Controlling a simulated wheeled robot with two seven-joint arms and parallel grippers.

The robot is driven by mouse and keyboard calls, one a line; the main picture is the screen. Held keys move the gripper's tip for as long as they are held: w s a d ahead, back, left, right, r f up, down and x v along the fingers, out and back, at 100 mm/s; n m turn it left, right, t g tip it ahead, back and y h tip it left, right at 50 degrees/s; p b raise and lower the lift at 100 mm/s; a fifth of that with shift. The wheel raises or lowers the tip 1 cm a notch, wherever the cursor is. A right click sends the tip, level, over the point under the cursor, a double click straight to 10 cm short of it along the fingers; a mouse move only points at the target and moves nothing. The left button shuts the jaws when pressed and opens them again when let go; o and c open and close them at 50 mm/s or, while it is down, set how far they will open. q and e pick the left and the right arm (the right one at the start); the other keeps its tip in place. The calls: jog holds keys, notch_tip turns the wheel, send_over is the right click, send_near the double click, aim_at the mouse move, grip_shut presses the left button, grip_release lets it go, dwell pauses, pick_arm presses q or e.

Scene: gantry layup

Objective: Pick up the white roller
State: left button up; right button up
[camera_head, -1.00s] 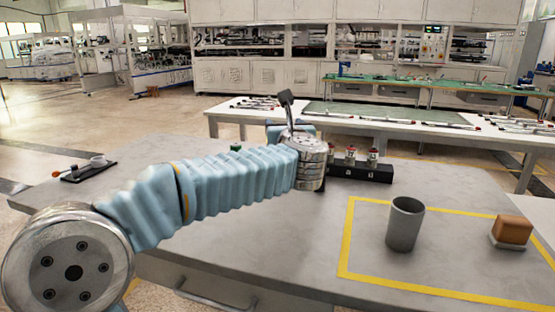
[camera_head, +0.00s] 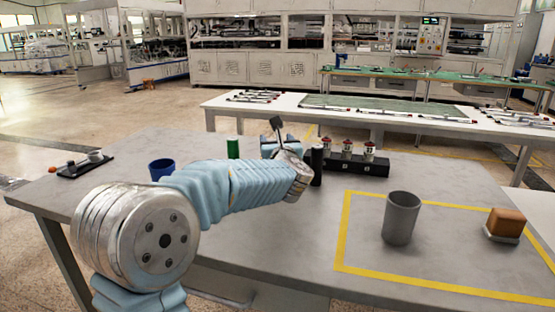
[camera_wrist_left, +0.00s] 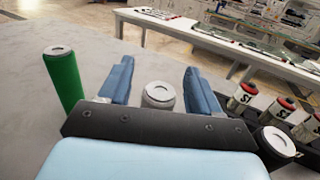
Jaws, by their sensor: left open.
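In the left wrist view a short white roller (camera_wrist_left: 158,95) stands upright, seen between the two blue fingers of my left gripper (camera_wrist_left: 158,72). Gaps show on both sides of it, and its lower part is hidden by the gripper body. A green roller (camera_wrist_left: 63,78) stands left of the fingers and a black roller (camera_wrist_left: 278,143) stands at right. My right gripper is not in view.
A black rack (camera_head: 355,163) with several red-topped cylinders stands just right of the black roller. A blue cup (camera_head: 162,168), a grey cup (camera_head: 401,218) and a brown block (camera_head: 506,223) stand on the table (camera_head: 300,240). A dark tray (camera_head: 85,166) is at left.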

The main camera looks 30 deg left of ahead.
pick_arm(q)
jog(key=shift+w+a, duration=0.15)
jog(key=shift+w, duration=0.05)
grip_shut()
jog(key=shift+r, duration=0.1)
dwell(0.4)
